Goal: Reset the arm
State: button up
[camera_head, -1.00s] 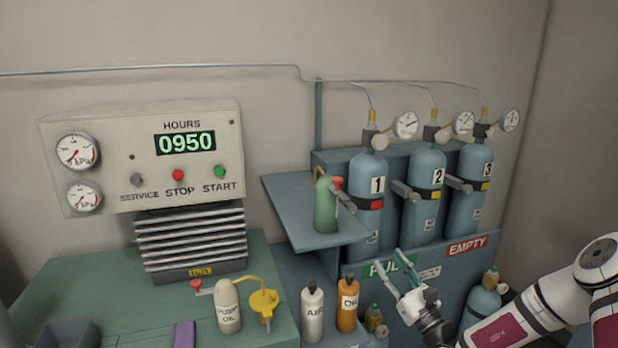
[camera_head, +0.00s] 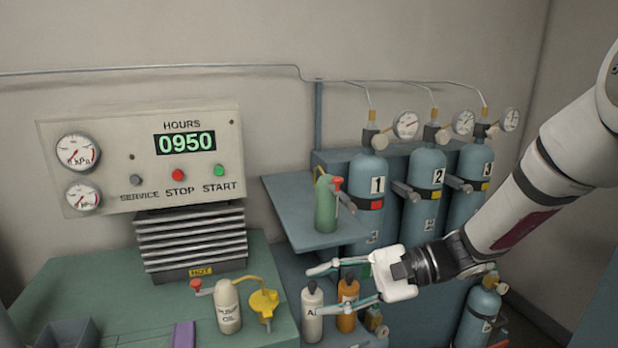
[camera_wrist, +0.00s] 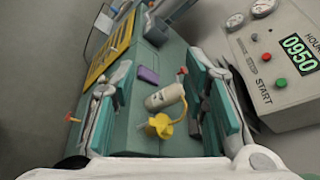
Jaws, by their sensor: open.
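My gripper (camera_head: 318,288) is open and empty. In the head view it points left, its fingers spread in front of the white AIR bottle (camera_head: 311,318) and the orange bottle (camera_head: 347,305), partly covering them. I cannot tell whether it touches either. My arm comes in from the upper right and hides part of the cylinders. In the wrist view, the teal fingers of my gripper (camera_wrist: 160,72) stand wide apart, with the pump oil bottle (camera_wrist: 164,97) and yellow funnel (camera_wrist: 159,126) visible between them, farther off.
The control panel (camera_head: 140,150) reads 0950 above the green bench (camera_head: 90,290). A green bottle (camera_head: 325,205) stands on the shelf (camera_head: 285,205). Cylinders 1 (camera_head: 372,178), 2 (camera_head: 424,170) and 3 (camera_head: 474,165) stand in the rack. Another cylinder (camera_head: 478,315) stands low right.

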jog(key=s+d+r+n+t+h, duration=0.2)
jog(key=s+d+r+n+h, duration=0.1)
jog(key=s+d+h, duration=0.4)
jog(key=s+d+r+n+t+h, duration=0.2)
jog(key=s+d+n+h, duration=0.3)
jog(key=s, duration=0.7)
jog(key=d+r+h, duration=0.1)
jog(key=d+h, duration=0.1)
jog(key=d, duration=0.2)
jog(key=shift+s+r+n+t+h, duration=0.15)
jog(key=shift+s+n+t+h, duration=0.15)
jog(key=shift+s+h, duration=0.1)
